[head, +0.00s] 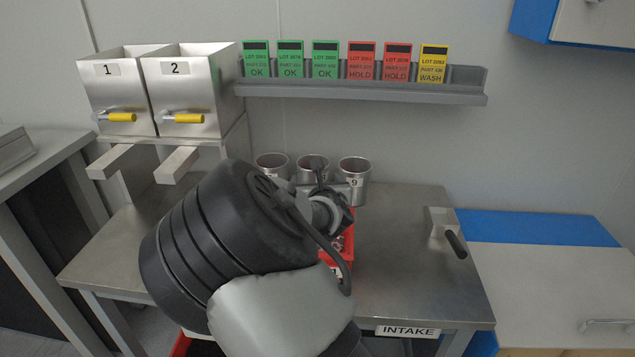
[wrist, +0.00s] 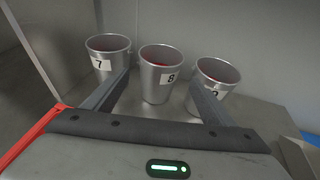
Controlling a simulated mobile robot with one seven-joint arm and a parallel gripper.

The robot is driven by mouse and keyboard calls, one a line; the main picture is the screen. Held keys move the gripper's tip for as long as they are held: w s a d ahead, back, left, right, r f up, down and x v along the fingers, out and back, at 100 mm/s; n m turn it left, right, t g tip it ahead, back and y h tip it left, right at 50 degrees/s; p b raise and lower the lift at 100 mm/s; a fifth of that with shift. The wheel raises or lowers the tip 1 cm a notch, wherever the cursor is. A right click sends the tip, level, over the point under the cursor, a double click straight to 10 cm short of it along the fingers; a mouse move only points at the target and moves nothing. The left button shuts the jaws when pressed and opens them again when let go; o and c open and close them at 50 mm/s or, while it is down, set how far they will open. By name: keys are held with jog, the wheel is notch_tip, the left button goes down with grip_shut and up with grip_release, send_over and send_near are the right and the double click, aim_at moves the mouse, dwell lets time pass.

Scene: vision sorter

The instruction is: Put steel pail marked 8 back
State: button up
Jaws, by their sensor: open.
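The steel pail marked 8 (wrist: 158,88) stands upright in the middle of a row of three pails, with something red inside. In the head view its upper part (head: 309,162) shows behind my arm, and the rest is hidden. My gripper (wrist: 160,84) is open, with one finger toward each side of pail 8 in the wrist view. I cannot tell whether the fingers touch it. In the head view my wrist hides most of the gripper.
Pail 7 (wrist: 103,47) and pail 9 (wrist: 218,72) stand close on either side. A red bin (head: 347,248) is on the steel table (head: 410,270) under my arm. A scoop (head: 440,222) lies to the right. Hoppers 1 (head: 115,90) and 2 (head: 185,95) and a card shelf (head: 370,93) are behind.

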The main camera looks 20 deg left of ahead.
jog(key=s+d+r+m+g+h, duration=0.1)
jog(key=s+d+r+m+h, duration=0.15)
jog(key=d+m, duration=0.55)
jog(key=s+d+r+m+g+h, duration=0.1)
jog(key=s+d+m+g, duration=0.15)
jog(key=d+m, duration=0.6)
jog(key=s+d+r+m+g+h, duration=0.1)
jog(key=s+d+m, duration=0.2)
jog(key=d+m, duration=0.55)
jog(key=s+d+r+m+g, duration=0.1)
jog(key=s+d+m, duration=0.3)
jog(key=s, duration=0.5)
jog(key=s+d+r+m+g+h, duration=0.1)
jog(key=s+d+r+m, duration=0.3)
jog(key=s, duration=0.5)
jog(key=s+d+r+m+g, duration=0.1)
jog(key=s+d+r+m, duration=0.1)
jog(key=s+d+m, duration=0.4)
jog(key=s+m, duration=0.2)
jog(key=s, duration=0.2)
jog(key=shift+d+r+h, duration=0.2)
jog(key=shift+r+h, duration=0.05)
jog(key=shift+h, duration=0.1)
jog(key=shift+r, duration=0.1)
notch_tip(320, 180, up, 18)
jog(key=p, duration=1.8)
jog(key=shift+r+p, duration=0.2)
jog(key=shift+p, duration=0.15)
